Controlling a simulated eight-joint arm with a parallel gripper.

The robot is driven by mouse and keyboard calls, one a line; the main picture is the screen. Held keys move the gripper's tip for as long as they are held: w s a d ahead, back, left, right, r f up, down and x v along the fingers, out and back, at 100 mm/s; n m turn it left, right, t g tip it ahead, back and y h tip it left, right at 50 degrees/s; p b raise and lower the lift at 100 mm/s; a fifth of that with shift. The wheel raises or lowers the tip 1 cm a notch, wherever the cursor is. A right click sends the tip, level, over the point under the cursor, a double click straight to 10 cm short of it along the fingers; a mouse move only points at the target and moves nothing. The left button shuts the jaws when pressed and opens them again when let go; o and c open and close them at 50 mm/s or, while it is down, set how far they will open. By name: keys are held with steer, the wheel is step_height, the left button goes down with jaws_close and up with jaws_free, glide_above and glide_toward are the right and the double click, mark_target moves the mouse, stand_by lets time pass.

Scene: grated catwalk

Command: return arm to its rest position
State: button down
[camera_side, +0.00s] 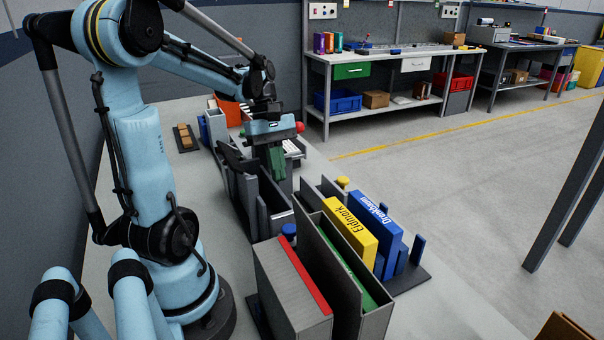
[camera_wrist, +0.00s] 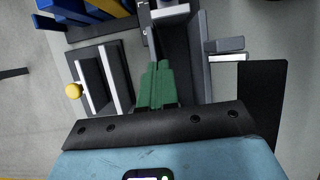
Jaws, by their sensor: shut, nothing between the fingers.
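My arm is light blue and reaches over the work from the left in the side view. My gripper (camera_side: 277,165) points down above the dark grey holders, with its green fingers together and nothing between them. In the wrist view my gripper (camera_wrist: 157,68) shows its green fingers side by side over a dark slot. I cannot tell whether the fingertips are inside the holder or just above it.
A dark grey holder (camera_side: 240,190) stands close around the gripper. Nearer are a yellow box (camera_side: 350,232), a blue box (camera_side: 378,225) and a grey box with a red edge (camera_side: 290,290). A workbench (camera_side: 395,52) stands behind.

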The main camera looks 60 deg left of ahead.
steer(key=v, duration=0.6)
steer(key=shift+r, duration=0.15)
steer(key=d+f, duration=0.7)
steer(key=f, duration=0.2)
steer(key=shift+d, duration=0.35)
stand_by(0.3)
steer(key=shift+f, duration=0.15)
